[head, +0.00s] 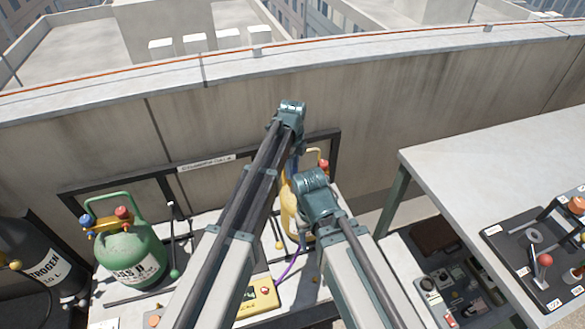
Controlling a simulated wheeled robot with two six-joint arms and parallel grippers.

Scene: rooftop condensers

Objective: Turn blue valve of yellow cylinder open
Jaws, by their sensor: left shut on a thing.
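The yellow cylinder (288,208) stands on the bench, largely hidden behind my two arms. A red knob (324,164) shows at its top right. A bit of blue (291,166) shows at its top left, right under my left wrist. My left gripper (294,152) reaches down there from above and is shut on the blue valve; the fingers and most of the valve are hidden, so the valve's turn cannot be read. My right wrist (314,184) is in front of the cylinder, and its fingers are hidden.
A green cylinder (130,258) with blue and red knobs and a dark nitrogen cylinder (42,255) stand at left. A yellow meter (258,299) with a purple hose lies in front. A white table (490,165) is at right, with a concrete wall (400,110) behind.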

